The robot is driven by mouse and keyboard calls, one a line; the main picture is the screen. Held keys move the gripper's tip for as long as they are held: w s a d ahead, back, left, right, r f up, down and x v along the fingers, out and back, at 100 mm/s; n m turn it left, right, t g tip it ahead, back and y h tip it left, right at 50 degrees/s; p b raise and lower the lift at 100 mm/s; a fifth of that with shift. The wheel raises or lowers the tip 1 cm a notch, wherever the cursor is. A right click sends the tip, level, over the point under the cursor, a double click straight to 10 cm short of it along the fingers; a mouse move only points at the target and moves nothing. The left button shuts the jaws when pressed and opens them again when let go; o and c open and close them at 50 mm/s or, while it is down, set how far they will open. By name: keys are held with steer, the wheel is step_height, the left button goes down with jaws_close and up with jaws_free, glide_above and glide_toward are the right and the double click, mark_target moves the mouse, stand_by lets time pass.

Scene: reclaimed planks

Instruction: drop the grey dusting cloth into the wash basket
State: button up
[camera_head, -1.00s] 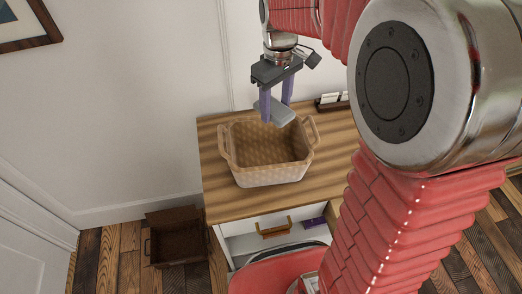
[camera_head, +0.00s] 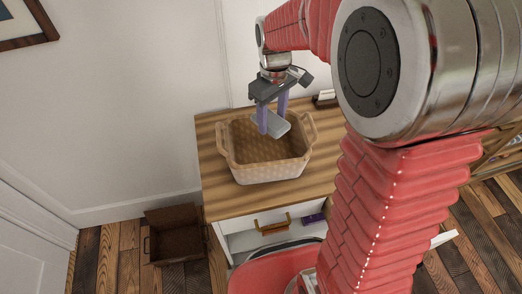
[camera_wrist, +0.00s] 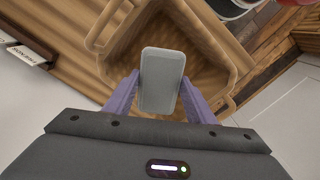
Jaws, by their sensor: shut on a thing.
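The grey dusting cloth (camera_head: 272,123) is a flat, pale grey rounded piece. My gripper (camera_head: 272,128) is shut on it, with a purple finger on either side. The wash basket (camera_head: 270,172) is beige, woven and open-topped, with a handle at each end, and stands on the wooden top. The cloth is over the basket's opening, towards its back part. In the wrist view the cloth (camera_wrist: 161,80) sits between the fingers, with the basket (camera_wrist: 225,52) around and below it. The exact height of the cloth over the basket floor is hard to tell.
The wooden top (camera_head: 222,200) has bare room at the basket's left and front. A drawer below it (camera_head: 275,238) is partly open, with a purple item inside. A dark small rack (camera_head: 325,99) stands at the back right. A brown box (camera_head: 178,240) is on the floor.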

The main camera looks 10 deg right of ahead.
steer(key=shift+f, duration=0.15)
steer(key=o, duration=1.1)
step_height(320, 180, up, 14)
stand_by(0.3)
steer(key=shift+f, duration=0.15)
stand_by(0.6)
